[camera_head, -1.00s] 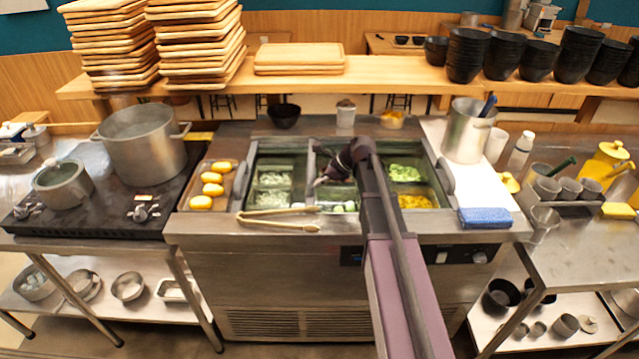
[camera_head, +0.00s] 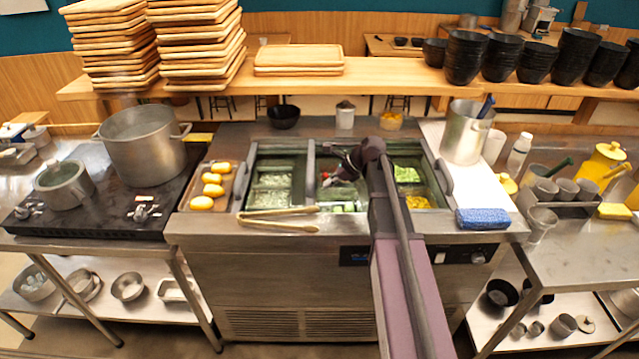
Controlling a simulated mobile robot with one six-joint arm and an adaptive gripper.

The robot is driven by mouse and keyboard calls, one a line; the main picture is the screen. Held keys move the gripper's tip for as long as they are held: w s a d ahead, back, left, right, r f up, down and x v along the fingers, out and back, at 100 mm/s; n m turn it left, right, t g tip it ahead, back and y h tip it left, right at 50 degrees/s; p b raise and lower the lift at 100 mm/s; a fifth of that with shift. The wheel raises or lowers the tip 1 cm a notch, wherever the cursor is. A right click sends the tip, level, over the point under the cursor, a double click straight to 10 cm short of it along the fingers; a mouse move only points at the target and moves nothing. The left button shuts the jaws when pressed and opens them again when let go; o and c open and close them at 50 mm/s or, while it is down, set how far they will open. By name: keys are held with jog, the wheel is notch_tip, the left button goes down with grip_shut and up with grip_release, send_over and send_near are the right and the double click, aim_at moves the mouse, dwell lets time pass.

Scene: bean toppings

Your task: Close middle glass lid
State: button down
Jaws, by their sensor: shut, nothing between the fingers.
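The topping counter (camera_head: 270,238) stands in the middle with three bays of topping pans. The left bay (camera_head: 271,182) holds pale chopped toppings, and the right bay shows green and yellow toppings (camera_head: 408,175). The middle bay (camera_head: 330,194) is partly covered by my arm. I cannot make out a separate middle glass lid or how far it is open. My gripper (camera_head: 328,181) is shut and empty over the middle bay. Whether it touches anything there cannot be told.
Tongs (camera_head: 279,220) lie across the counter's front edge at the left. A tray of yellow items (camera_head: 212,187) sits left of the bays. A blue sponge (camera_head: 484,218) and a metal pot (camera_head: 466,132) are at the right. A black bowl (camera_head: 284,117) stands behind.

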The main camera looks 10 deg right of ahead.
jog(key=p+v, duration=0.7)
jog(key=v, duration=0.3)
jog(key=shift+s+d, duration=0.2)
jog(key=shift+d, duration=0.15)
dwell(0.3)
jog(key=s+a+f+n+h, duration=0.1)
jog(key=s+a+n, duration=0.1)
jog(key=s+n, duration=0.1)
jog(key=s+a+f+n+g+h, duration=0.1)
jog(key=s+a+n, duration=0.2)
jog(key=n, duration=0.1)
jog(key=s+a+f+n+g+h, duration=0.1)
jog(key=s+a+n, duration=0.2)
jog(key=shift+s+a+f+h, duration=0.1)
jog(key=shift+s+h, duration=0.2)
jog(key=s+a+f+n+g+h, duration=0.1)
jog(key=s+a+n+h, duration=0.3)
jog(key=s+n, duration=0.6)
jog(key=shift+f+n, duration=0.15)
jog(key=shift+n, duration=1.05)
jog(key=shift+s+d, duration=0.1)
jog(key=shift+s, duration=0.05)
